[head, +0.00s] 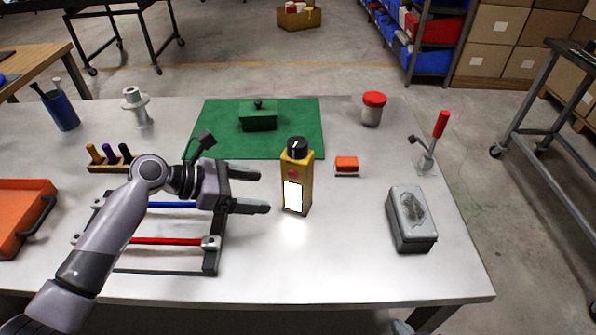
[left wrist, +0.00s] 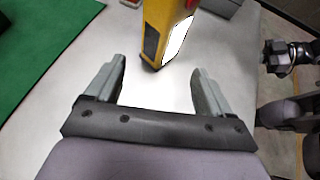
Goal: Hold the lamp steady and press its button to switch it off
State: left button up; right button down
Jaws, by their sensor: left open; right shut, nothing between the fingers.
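The lamp (head: 304,192) is a yellow upright box with a black knob on top, standing on the table. Its front panel glows white, and a red button (head: 292,173) sits above the panel. My left gripper (head: 263,191) is open and empty, just left of the lamp, fingers pointing at it without touching. In the left wrist view the lamp (left wrist: 157,22) stands beyond the open fingertips (left wrist: 158,75), its lit panel facing right. My right gripper (left wrist: 275,57) shows small and dark at the right of the left wrist view, shut and away from the lamp.
A rod frame (head: 213,262) lies under my left arm. The table in front of the lamp is clear.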

aim_at(293, 196)
pick_arm(q)
jog(key=b+x, duration=0.5)
jog(key=shift+s+d+f, duration=0.1)
jog(key=shift+f, duration=0.25)
jog(key=d, duration=0.2)
jog(key=shift+w+d+f+p, duration=0.3)
jog(key=shift+w+f, duration=0.05)
jog(key=shift+w, duration=0.05)
jog(key=shift+w+d+f, duration=0.2)
jog(key=shift+d+f, duration=0.2)
jog(key=shift+d, duration=0.15)
jog(key=c, duration=0.6)
jog(key=shift+c, duration=0.2)
dwell(0.5)
